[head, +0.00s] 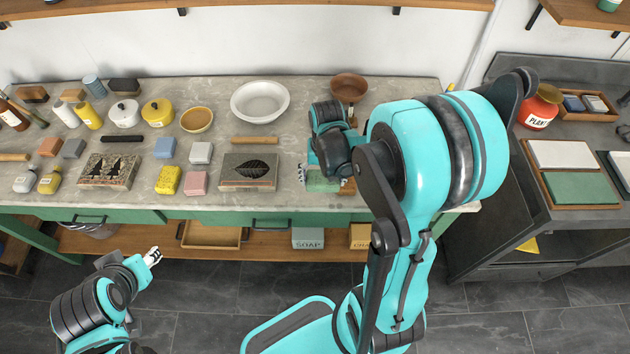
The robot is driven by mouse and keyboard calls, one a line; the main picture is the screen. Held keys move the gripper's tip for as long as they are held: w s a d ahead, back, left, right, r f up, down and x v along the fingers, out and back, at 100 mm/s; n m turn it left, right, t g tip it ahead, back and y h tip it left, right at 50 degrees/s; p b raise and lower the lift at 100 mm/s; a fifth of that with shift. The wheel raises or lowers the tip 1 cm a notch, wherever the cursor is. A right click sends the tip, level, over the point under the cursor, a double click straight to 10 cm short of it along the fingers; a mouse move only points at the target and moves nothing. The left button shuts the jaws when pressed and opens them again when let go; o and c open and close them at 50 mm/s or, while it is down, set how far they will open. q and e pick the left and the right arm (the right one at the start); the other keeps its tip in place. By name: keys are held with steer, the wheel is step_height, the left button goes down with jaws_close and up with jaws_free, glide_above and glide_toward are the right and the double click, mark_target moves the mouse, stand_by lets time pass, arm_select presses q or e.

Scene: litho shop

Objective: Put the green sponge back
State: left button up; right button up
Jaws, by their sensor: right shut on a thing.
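The green sponge (322,184) is at the front right of the worktable, directly under my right gripper (324,176). The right gripper points down and is shut on the sponge; my wrist and forearm hide part of both. I cannot tell whether the sponge touches the tabletop. A blue sponge (165,148), a pale grey one (201,152), a yellow one (167,180) and a pink one (196,183) lie in a loose group mid-table. My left gripper (152,256) is low in front of the table, apart from everything; its jaws are too small to read.
A block with a leaf print (248,172) lies between the pink sponge and my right gripper. A white bowl (260,101) and a brown bowl (348,87) stand behind. A block with tree prints (108,170) and bottles fill the left. A dark side bench (560,214) stands right.

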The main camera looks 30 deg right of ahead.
steer(key=w+f, duration=0.1)
steer(key=w, duration=0.1)
steer(key=w+f, duration=0.1)
steer(key=w, duration=0.1)
steer(key=w+f+b, duration=0.1)
steer(key=w, duration=0.1)
steer(key=shift+a+f, duration=0.1)
steer(key=shift+f, duration=0.3)
step_height(320, 180, down, 4)
steer(key=shift+r+b, duration=0.25)
steer(key=shift+b, duration=0.55)
steer(key=shift+f, duration=0.2)
steer(key=shift+f, duration=0.15)
steer(key=o, duration=1.2)
